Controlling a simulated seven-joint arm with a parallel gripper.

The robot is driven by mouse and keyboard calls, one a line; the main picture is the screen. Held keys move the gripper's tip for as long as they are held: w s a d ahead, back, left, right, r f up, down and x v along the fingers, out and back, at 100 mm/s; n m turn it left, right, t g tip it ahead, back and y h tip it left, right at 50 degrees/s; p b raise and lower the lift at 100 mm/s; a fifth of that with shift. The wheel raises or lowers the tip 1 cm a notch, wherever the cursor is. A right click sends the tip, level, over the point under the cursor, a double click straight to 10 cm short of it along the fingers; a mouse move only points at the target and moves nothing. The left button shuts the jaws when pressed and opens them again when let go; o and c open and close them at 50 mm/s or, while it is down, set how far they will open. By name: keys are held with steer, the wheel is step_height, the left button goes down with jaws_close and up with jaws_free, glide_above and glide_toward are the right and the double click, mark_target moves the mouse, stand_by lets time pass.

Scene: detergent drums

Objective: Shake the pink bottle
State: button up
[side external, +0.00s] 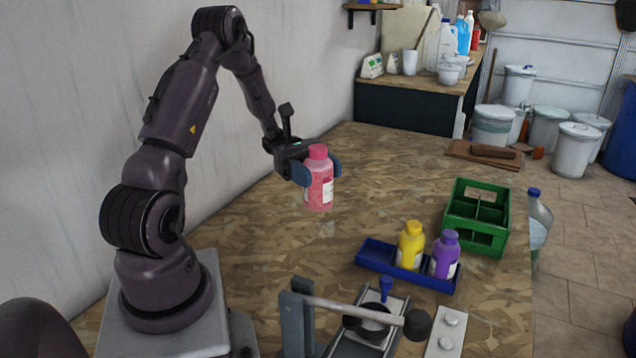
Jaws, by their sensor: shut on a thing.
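The pink bottle (319,190) has a pink cap and a white label.
A blue tray (371,260) holds a yellow bottle (410,245) and a purple bottle (444,256). A green crate (505,222) with compartments stands to their right. A grey device with a lever (350,309) is at the front.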

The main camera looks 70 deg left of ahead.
mark_target(318, 199)
step_height(318, 199, down, 6)
steer(key=shift+r, duration=3.65)
step_height(318, 199, down, 7)
steer(key=shift+f, duration=0.1)
